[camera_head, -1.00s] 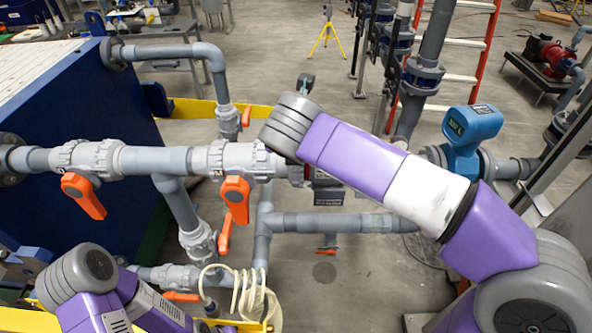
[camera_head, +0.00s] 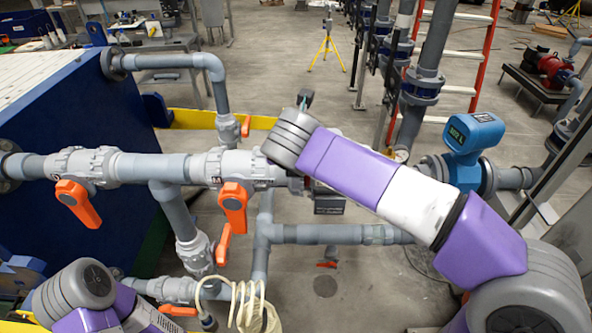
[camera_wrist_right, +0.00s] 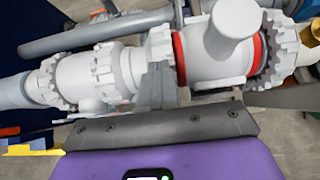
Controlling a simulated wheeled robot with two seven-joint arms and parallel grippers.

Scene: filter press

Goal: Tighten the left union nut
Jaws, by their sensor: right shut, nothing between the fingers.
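In the right wrist view, a grey-white pipe assembly crosses the picture. A toothed left union nut (camera_wrist_right: 160,48) stands beside a red ring (camera_wrist_right: 179,60) on the left end of a thick white body (camera_wrist_right: 218,50). A second toothed nut (camera_wrist_right: 272,50) with a red ring is at its right end. My right gripper (camera_wrist_right: 155,88) is shut and empty, its grey fingers close in front of the left nut; I cannot tell whether they touch it. In the head view my right arm hides this part of the pipe. My left gripper is out of view; only part of that arm shows at bottom left.
Grey pipes carry orange-handled valves (camera_head: 233,208) left of my right arm, with another orange handle (camera_head: 78,203) farther left. A blue flow meter (camera_head: 470,140) stands to the right. A coiled cream hose (camera_head: 247,308) hangs at the bottom. Open floor lies behind the pipes.

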